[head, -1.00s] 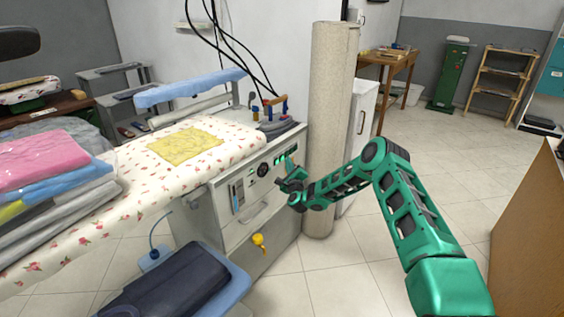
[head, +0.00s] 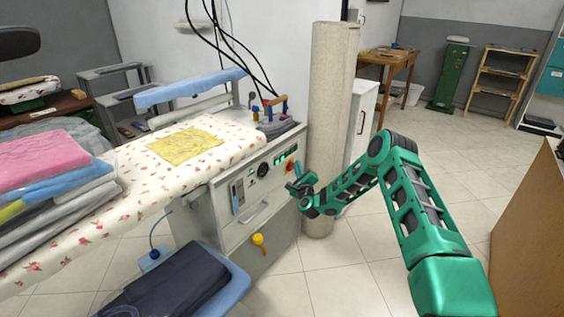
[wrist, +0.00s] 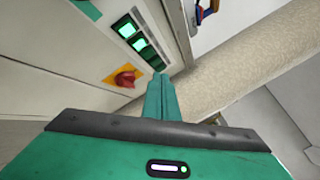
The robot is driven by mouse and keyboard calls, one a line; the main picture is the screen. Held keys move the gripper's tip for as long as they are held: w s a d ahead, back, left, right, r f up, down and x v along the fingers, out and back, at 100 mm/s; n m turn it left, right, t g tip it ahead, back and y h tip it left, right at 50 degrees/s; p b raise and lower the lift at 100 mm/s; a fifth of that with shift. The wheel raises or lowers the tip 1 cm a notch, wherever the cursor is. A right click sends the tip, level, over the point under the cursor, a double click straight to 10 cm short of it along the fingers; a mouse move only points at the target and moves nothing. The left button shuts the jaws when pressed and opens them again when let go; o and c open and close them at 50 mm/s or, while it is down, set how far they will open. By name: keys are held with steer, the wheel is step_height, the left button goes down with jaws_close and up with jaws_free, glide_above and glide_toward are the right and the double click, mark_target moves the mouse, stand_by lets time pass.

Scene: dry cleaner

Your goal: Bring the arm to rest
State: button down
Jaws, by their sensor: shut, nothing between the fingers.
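My green arm reaches in from the lower right in the head view. My gripper (head: 297,183) is in front of the ironing machine's control panel (head: 266,172), near its right end. In the wrist view the gripper fingers (wrist: 160,95) are together and empty. Beside them is a red knob (wrist: 124,78) on a yellow plate, and above it are lit green displays (wrist: 132,36). The gripper appears apart from the panel.
A beige column (head: 330,120) stands just behind and right of my gripper. The ironing board (head: 130,180) with a yellow cloth (head: 185,146) is at left. A wooden counter (head: 530,235) is at right. Tiled floor between is open.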

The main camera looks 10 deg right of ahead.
steer(key=s+a+r+n+g+y, duration=0.2)
steer(key=s+r+n+g+y, duration=0.3)
steer(key=r+n, duration=0.6)
steer(key=s+d+r+n+g+h, duration=0.1)
steer(key=s+d+r+n+g, duration=0.2)
steer(key=s, duration=0.4)
steer(key=s+d+r+n+g+h, duration=0.1)
steer(key=s+d+r+n, duration=0.2)
steer(key=s, duration=0.4)
steer(key=s+d+r+n+g+h, duration=0.1)
steer(key=s+d+r+n+g, duration=0.1)
steer(key=s+d, duration=0.4)
steer(key=s+d+r+n+g+h, duration=0.1)
steer(key=s+d+r+g, duration=0.1)
steer(key=s, duration=0.9)
steer(key=s+d+r+g+h, duration=0.1)
steer(key=s+d+r+g, duration=0.15)
steer(key=s, duration=0.85)
steer(key=s+a+r+g+y, duration=0.1)
steer(key=s+a+g, duration=0.2)
steer(key=s, duration=2)
steer(key=shift+s+n+y, duration=0.35)
steer(key=shift+n+y, duration=0.05)
